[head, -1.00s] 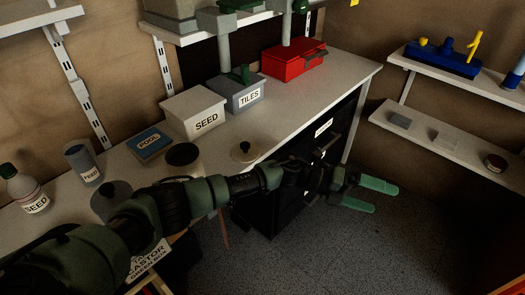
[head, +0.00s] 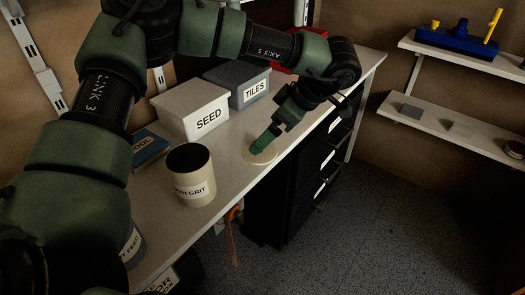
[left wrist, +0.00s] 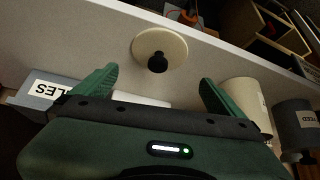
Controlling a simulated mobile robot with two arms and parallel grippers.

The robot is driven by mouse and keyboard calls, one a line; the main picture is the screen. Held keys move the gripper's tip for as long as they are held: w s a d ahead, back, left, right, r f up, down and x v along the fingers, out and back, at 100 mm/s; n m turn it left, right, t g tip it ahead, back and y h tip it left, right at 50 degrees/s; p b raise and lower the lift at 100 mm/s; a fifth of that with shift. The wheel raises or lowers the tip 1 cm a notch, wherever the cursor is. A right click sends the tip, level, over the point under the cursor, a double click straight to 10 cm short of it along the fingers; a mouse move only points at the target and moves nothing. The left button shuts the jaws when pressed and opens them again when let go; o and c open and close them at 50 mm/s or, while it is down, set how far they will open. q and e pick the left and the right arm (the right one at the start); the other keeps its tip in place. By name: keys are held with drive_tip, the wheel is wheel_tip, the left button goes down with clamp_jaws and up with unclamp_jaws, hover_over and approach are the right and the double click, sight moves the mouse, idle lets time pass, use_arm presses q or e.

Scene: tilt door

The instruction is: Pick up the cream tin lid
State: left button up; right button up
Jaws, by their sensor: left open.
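The cream tin lid (head: 262,158) lies flat on the bench, right of the open cream tin. In the left wrist view the lid (left wrist: 172,42) is a round cream disc with a black knob, just beyond and between my fingertips. My left gripper (head: 264,141) is above the lid, pointing down, and hides its knob in the head view. In the left wrist view the gripper (left wrist: 160,82) is open, its green fingers wide apart with nothing between them. The cream tin (head: 192,180), labelled with a word ending in GRIT, stands upright and open. My right gripper is not in view.
A SEED box (head: 190,108) and a grey TILES box (head: 240,82) stand behind the lid. A blue book (head: 150,150) lies left of the tin, partly hidden by my arm. Dark drawers (head: 310,160) are under the bench. Shelves (head: 450,110) hang on the right wall.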

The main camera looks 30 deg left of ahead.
use_arm(q)
drive_tip(key=b+x, duration=0.1)
drive_tip(key=x, duration=0.5)
drive_tip(key=shift+w+f, duration=0.2)
drive_tip(key=c, duration=1.2)
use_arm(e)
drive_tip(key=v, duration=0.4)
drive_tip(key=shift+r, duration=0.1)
use_arm(q)
drive_tip(key=shift+r, duration=0.15)
